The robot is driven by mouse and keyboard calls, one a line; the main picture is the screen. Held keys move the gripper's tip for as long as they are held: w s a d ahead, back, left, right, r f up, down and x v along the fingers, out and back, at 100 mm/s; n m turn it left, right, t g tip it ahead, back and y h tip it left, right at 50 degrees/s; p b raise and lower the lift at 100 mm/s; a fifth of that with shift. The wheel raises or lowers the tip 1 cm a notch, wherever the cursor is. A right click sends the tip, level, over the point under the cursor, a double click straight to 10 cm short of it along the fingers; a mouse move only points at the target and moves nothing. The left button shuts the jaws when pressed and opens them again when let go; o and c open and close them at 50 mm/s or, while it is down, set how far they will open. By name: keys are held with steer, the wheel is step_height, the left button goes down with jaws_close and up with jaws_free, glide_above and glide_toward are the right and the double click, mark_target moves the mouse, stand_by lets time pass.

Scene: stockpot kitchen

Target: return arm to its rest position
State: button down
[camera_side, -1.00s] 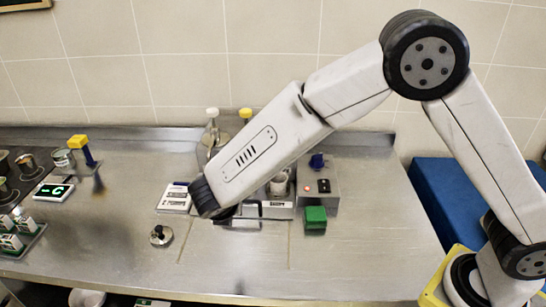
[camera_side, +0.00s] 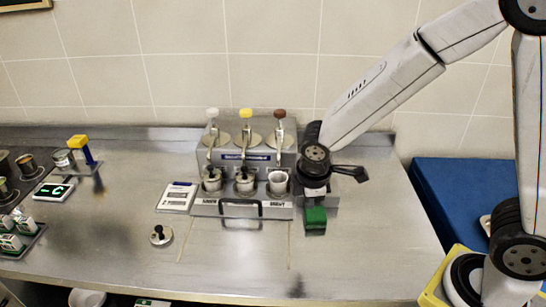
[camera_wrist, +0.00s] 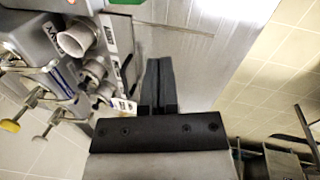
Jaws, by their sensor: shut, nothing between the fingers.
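My gripper (camera_wrist: 158,88) shows in the wrist view with its two dark fingers together and nothing between them. In the side view my wrist is at the right end of the dispenser unit (camera_side: 243,158), above the green block (camera_side: 316,219). The fingertips are hard to make out there. My wrist hides most of the grey box at that end. My arm reaches up and right from the wrist.
The dispenser has white, yellow and brown topped levers, with cups (camera_side: 279,183) below. The front middle is clear. A blue block (camera_side: 465,205) stands right.

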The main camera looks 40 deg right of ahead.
steer(key=s+d+m+y, duration=0.1)
steer(key=s+d+m, duration=0.4)
steer(key=m, duration=0.6)
steer(key=shift+s+d+r+t+y, duration=0.2)
steer(key=shift+s+t+y, duration=0.2)
steer(key=shift+s, duration=0.8)
